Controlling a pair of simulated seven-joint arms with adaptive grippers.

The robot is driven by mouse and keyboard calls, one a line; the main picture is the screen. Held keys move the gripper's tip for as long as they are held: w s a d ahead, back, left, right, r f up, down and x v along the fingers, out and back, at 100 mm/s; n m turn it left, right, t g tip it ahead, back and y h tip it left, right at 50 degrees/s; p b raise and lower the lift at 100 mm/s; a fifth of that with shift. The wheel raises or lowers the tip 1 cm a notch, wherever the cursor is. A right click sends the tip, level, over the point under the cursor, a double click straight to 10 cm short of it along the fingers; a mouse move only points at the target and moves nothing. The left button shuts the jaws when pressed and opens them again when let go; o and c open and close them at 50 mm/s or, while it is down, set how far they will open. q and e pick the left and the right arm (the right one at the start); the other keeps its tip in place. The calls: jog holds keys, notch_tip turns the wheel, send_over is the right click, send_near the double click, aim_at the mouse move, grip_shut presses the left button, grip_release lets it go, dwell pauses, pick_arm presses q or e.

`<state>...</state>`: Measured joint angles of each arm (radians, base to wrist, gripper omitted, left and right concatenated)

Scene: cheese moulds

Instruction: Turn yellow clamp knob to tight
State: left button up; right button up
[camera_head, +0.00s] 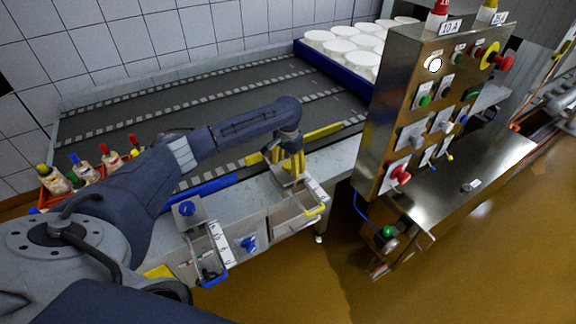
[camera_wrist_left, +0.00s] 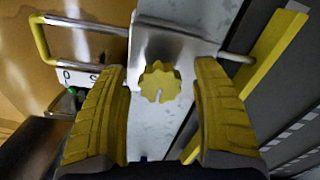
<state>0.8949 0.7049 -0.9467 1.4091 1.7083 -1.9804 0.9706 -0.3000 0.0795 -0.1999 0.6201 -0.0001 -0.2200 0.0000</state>
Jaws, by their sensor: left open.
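The yellow clamp knob (camera_wrist_left: 160,82) shows in the left wrist view, lobed and mounted on a pale metal plate (camera_wrist_left: 195,45). My left gripper (camera_wrist_left: 160,100) is open, with one yellow-padded finger on each side of the knob and a gap on both sides. In the head view my left gripper (camera_head: 287,160) points down over the clamp at the conveyor's near edge and hides the knob. A white label strip (camera_head: 316,191) and a yellow handle (camera_head: 316,210) are beside it. My right gripper is not seen.
A second clamp with a blue knob (camera_head: 187,208) and a blue handle (camera_head: 213,277) stands to the left. A steel control panel (camera_head: 405,95) stands to the right. A yellow guide rail (camera_head: 325,132) lies behind the gripper. Bottles (camera_head: 85,172) stand at the far left.

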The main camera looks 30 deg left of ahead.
pick_arm(q)
jog(key=shift+o, duration=0.2)
jog(key=c, duration=1.2)
jog(key=shift+c, duration=0.2)
